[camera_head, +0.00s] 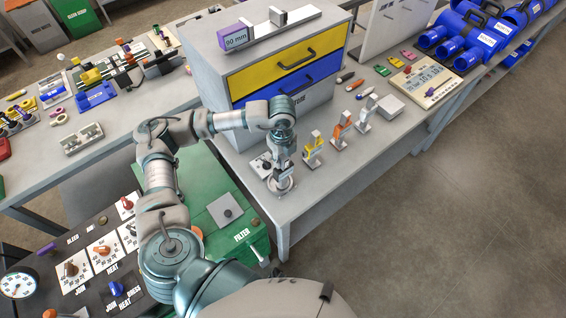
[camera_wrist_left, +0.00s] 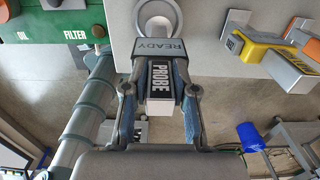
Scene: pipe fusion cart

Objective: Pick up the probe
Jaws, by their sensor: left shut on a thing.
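The probe (camera_wrist_left: 160,80) is a dark block with a white PROBE label and a pale lower end, seen large in the left wrist view. My left gripper (camera_wrist_left: 160,104) is shut on it, one finger on each side. A grey stand part marked READY (camera_wrist_left: 158,50) sits directly behind the probe, with a round pale ring above it. In the head view my left gripper (camera_head: 281,172) is at the bench's near left corner, over a small stand there, and mostly covers the probe. I cannot tell whether the probe is clear of its stand. My right gripper is not in view.
A yellow tool (camera_head: 313,148), an orange tool (camera_head: 341,124) and a grey tool (camera_head: 366,106) stand in a row to the right. A drawer cabinet (camera_head: 240,73) rises behind my arm. A green FILTER box (camera_head: 226,211) lies left.

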